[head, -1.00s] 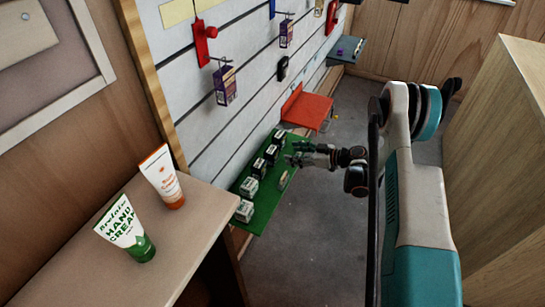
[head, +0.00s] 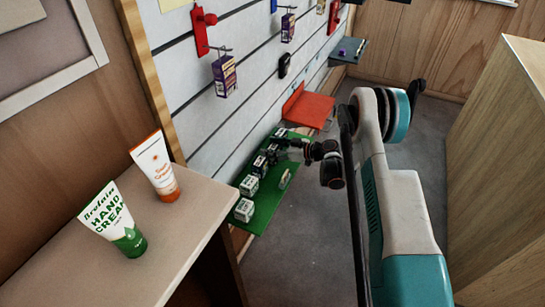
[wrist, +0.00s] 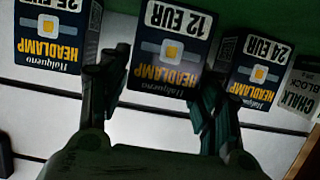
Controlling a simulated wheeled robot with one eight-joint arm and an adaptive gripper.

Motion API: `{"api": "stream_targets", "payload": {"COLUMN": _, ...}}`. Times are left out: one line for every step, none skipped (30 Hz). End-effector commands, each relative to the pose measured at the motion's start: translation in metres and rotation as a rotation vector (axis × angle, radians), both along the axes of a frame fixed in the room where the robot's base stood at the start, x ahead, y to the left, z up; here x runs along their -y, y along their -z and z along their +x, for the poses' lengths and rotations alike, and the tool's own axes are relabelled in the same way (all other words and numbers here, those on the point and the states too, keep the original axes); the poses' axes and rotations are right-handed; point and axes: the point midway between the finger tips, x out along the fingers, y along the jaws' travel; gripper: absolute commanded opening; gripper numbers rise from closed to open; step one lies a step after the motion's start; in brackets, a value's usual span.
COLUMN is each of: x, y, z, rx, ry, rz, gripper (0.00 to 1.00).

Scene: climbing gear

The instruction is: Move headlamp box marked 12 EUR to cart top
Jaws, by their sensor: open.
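The headlamp box marked 12 EUR (wrist: 170,45) is dark blue and white and appears upside down in the middle of the wrist view. My gripper (wrist: 164,78) is open, with one finger at each side of this box's near part. Whether the fingers touch it I cannot tell. In the head view my gripper (head: 281,146) is low over the green shelf (head: 263,208), at the row of small boxes. There it partly hides the boxes, and the prices are too small to read. The cart top cannot be identified.
A headlamp box marked 25 EUR (wrist: 55,40) and one marked 24 EUR (wrist: 252,62) flank the middle box closely. A chalk block box (wrist: 303,85) stands farther right. A red shelf (head: 308,110) lies beyond the green one. Two tubes stand on a wooden top (head: 180,225).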

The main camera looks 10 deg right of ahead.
Motion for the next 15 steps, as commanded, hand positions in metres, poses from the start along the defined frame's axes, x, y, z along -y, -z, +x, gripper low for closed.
{"api": "stream_targets", "payload": {"x": 0.0003, "y": -0.0006, "z": 0.0, "rx": 0.0, "ry": 0.001, "rz": 0.0, "gripper": 0.58}}
{"api": "stream_targets", "payload": {"x": 0.0004, "y": -0.0008, "z": -0.0001, "rx": 0.0, "ry": 0.001, "rz": 0.0, "gripper": 0.58}}
{"api": "stream_targets", "payload": {"x": 0.0005, "y": -0.001, "z": -0.0001, "rx": 0.0, "ry": 0.001, "rz": 0.0, "gripper": 0.58}}
{"api": "stream_targets", "payload": {"x": 0.0005, "y": -0.001, "z": -0.0001, "rx": 0.0, "ry": 0.001, "rz": 0.0, "gripper": 0.58}}
{"api": "stream_targets", "payload": {"x": 0.0005, "y": -0.001, "z": -0.0001, "rx": 0.0, "ry": 0.001, "rz": 0.0, "gripper": 0.52}}
{"api": "stream_targets", "payload": {"x": 0.0005, "y": -0.001, "z": -0.0001, "rx": 0.0, "ry": 0.001, "rz": 0.0, "gripper": 0.43}}
{"api": "stream_targets", "payload": {"x": 0.0005, "y": -0.001, "z": -0.0001, "rx": 0.0, "ry": 0.001, "rz": 0.0, "gripper": 0.36}}
{"api": "stream_targets", "payload": {"x": 0.0006, "y": -0.0009, "z": -0.0002, "rx": 0.0, "ry": 0.001, "rz": 0.0, "gripper": 0.29}}
{"api": "stream_targets", "payload": {"x": 0.0006, "y": -0.0009, "z": -0.0002, "rx": 0.0, "ry": 0.001, "rz": 0.0, "gripper": 0.21}}
{"api": "stream_targets", "payload": {"x": 0.0006, "y": -0.0009, "z": -0.0002, "rx": 0.0, "ry": 0.001, "rz": 0.0, "gripper": 0.21}}
{"api": "stream_targets", "payload": {"x": 0.0006, "y": -0.0009, "z": -0.0002, "rx": 0.0, "ry": 0.001, "rz": 0.0, "gripper": 0.21}}
{"api": "stream_targets", "payload": {"x": 0.0006, "y": -0.001, "z": -0.0002, "rx": 0.0, "ry": 0.001, "rz": 0.0, "gripper": 0.17}}
{"api": "stream_targets", "payload": {"x": 0.0007, "y": -0.0011, "z": -0.0003, "rx": 0.0, "ry": 0.001, "rz": 0.0, "gripper": 0.17}}
{"api": "stream_targets", "payload": {"x": 0.0007, "y": -0.001, "z": -0.0003, "rx": 0.0, "ry": 0.001, "rz": 0.0, "gripper": 0.17}}
{"api": "stream_targets", "payload": {"x": 0.0007, "y": -0.001, "z": -0.0003, "rx": 0.0, "ry": 0.001, "rz": 0.0, "gripper": 0.17}}
